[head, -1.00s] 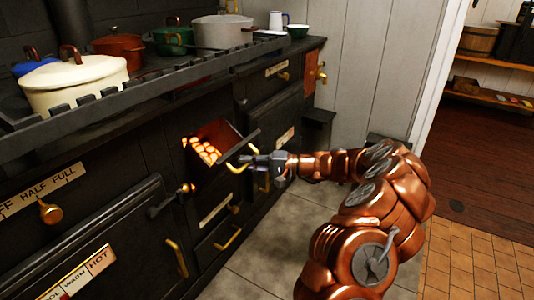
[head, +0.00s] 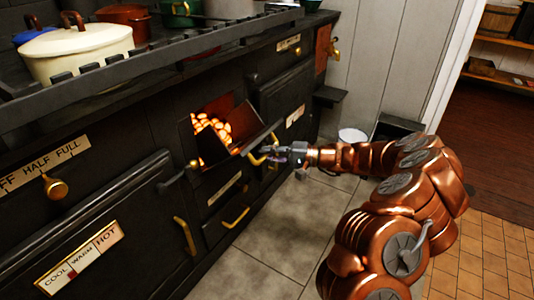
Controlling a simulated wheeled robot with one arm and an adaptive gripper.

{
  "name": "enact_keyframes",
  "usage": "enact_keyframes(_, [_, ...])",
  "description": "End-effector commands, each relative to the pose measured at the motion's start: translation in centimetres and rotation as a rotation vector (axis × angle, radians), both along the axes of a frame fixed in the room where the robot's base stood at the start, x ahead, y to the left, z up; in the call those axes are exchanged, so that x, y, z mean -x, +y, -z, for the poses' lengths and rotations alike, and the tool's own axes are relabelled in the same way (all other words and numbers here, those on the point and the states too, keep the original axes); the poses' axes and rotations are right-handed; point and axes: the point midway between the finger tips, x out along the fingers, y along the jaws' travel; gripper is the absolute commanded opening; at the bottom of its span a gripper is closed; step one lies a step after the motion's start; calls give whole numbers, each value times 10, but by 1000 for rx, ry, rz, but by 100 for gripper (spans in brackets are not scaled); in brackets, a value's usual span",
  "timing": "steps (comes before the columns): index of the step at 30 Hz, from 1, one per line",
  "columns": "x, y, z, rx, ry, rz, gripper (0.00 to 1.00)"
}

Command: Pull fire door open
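The fire door (head: 238,140) is a dark hatch in the black range's front. It is tilted outward at the top, and glowing orange coals (head: 212,130) show behind it. Its brass handle (head: 257,158) is on the outer face. My gripper (head: 273,154) reaches in from the right, with its fingertips at the handle. The fingers are small and partly overlap the handle, so I cannot tell whether they are closed on it.
Below the fire door is a drawer with a brass handle (head: 236,217). An oven door (head: 100,235) with a temperature label is at left. Pots, including a cream one (head: 78,55), stand on the railed range top. Tiled floor (head: 290,225) is open in front.

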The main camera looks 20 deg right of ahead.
Motion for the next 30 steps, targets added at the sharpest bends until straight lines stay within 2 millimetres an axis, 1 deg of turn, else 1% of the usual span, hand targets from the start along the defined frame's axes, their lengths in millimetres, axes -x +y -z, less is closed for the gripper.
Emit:
enact_keyframes(1, [1,0,-3,-4,-3,-2,19])
enact_keyframes(6, [1,0,-2,-3,-3,-2,37])
enact_keyframes(8, [0,0,-2,-3,-3,-2,41])
enact_keyframes(17, [0,0,-2,-3,-1,-1,41])
enact_keyframes(20, [2,-3,-2,-2,-2,-1,41])
enact_keyframes(23, [5,-11,-2,-3,-1,0,41])
enact_keyframes(25, [10,-21,-3,-3,-2,3,41])
enact_keyframes(30, [24,-51,-4,-1,-3,5,41])
